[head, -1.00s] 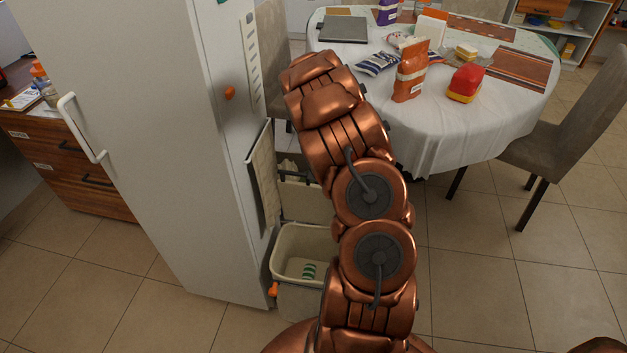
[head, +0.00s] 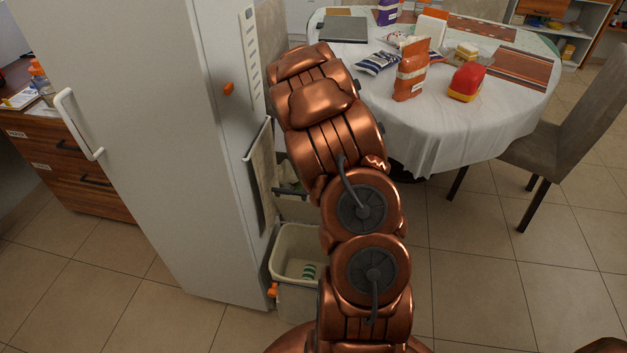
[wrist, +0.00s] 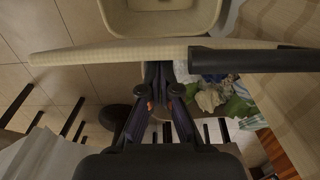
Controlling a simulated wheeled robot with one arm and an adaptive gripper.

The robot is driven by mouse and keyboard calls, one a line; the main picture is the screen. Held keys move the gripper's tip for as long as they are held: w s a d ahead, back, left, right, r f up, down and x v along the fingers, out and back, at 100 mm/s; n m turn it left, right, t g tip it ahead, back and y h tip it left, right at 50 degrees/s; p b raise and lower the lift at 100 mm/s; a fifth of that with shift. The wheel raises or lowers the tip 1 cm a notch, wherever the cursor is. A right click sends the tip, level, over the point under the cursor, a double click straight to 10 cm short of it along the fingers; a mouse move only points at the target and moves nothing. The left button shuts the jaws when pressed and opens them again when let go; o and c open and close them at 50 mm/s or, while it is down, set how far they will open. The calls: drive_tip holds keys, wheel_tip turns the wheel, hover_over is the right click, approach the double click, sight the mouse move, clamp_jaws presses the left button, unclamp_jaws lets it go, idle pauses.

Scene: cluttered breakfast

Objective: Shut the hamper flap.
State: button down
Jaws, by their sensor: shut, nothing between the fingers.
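The hamper (head: 300,209) stands beside the white fridge, mostly behind my arm. Its flap (head: 266,185) looks like the pale panel standing upright along the fridge side, so it is open. Cloth shows in the hamper in the wrist view (wrist: 228,98). A pale woven band (wrist: 110,52) meets a dark bar (wrist: 255,60) across that view; I cannot tell whether the band is part of the flap. My gripper (wrist: 158,78) is shut and empty, its fingertips close under the band; contact is unclear. In the head view my arm hides the gripper.
A beige bin (head: 296,245) with a striped item inside stands in front of the hamper. The fridge (head: 150,130) is close on the left. A laid table (head: 450,125) and a chair (head: 575,130) stand to the right.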

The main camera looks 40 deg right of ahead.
drive_tip(key=shift+s+a+f, duration=0.2)
drive_tip(key=shift+s+a, duration=0.4)
drive_tip(key=shift+a, duration=0.2)
drive_tip(key=shift+s+a+f+b, duration=0.4)
drive_tip(key=shift+s+a+b, duration=0.1)
drive_tip(key=shift+a, duration=0.25)
drive_tip(key=shift+s+a+f+b, duration=0.35)
drive_tip(key=shift+s+a+b, duration=0.1)
drive_tip(key=shift+a, duration=0.35)
drive_tip(key=shift+s+a+f+b, duration=0.35)
drive_tip(key=shift+s+a+f, duration=0.15)
drive_tip(key=shift+a, duration=0.15)
drive_tip(key=shift+s+a+f+b, duration=0.3)
drive_tip(key=shift+s+a+f, duration=0.2)
drive_tip(key=shift+a, duration=0.1)
drive_tip(key=shift+s+a+f+b, duration=0.4)
drive_tip(key=shift+a+f, duration=0.2)
drive_tip(key=shift+f, duration=0.1)
drive_tip(key=shift+s+a+f+b, duration=0.35)
drive_tip(key=shift+a+f, duration=0.2)
drive_tip(key=shift+f, duration=0.1)
